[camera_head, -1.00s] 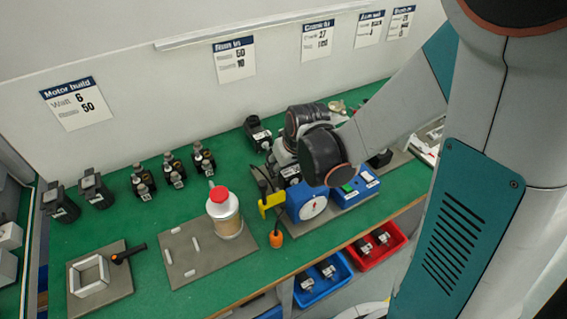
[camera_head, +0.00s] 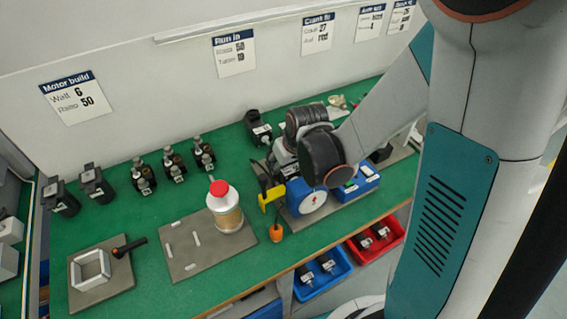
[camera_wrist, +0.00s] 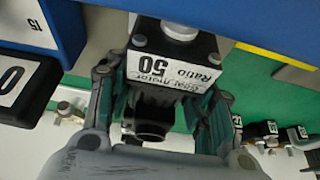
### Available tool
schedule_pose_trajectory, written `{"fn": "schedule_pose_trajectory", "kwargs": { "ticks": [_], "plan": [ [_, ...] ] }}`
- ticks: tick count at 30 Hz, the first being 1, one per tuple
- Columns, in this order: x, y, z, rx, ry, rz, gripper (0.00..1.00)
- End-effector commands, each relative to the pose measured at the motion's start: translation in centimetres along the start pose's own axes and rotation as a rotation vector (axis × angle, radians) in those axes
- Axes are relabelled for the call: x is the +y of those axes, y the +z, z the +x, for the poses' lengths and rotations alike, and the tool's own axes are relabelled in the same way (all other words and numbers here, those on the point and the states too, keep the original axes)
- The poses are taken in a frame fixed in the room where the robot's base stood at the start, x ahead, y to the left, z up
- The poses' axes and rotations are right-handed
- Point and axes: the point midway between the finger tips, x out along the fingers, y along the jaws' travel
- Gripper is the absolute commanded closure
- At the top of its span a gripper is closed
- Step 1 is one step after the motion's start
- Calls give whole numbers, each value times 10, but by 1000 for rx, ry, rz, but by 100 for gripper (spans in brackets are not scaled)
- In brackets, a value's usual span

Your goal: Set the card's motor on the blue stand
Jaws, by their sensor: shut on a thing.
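My gripper (camera_wrist: 160,110) is shut on a dark gear motor (camera_wrist: 172,62), whose white label reads "Gear motor Ratio 50" in the wrist view. In the head view my wrist is over the back of the blue stand (camera_head: 306,204), which has a white round dial, and hides the held motor almost wholly. I cannot tell whether the motor touches the stand. The motor build card (camera_head: 75,97) on the wall reads Watt 6, Ratio 50.
Several motors stand at the left back of the green bench (camera_head: 120,222). A red-capped bottle (camera_head: 226,208) stands on a grey plate. A yellow-and-orange tool (camera_head: 272,195) is close left of the stand. Blue (camera_head: 322,277) and red (camera_head: 376,242) bins sit below the front edge.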

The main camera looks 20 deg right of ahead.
Motion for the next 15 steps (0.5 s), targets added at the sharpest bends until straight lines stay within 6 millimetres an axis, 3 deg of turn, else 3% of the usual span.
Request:
{"fn": "schedule_pose_trajectory", "kwargs": {
  "ticks": [15],
  "plan": [
    [0,1,4,1,0,0,79]
  ]
}}
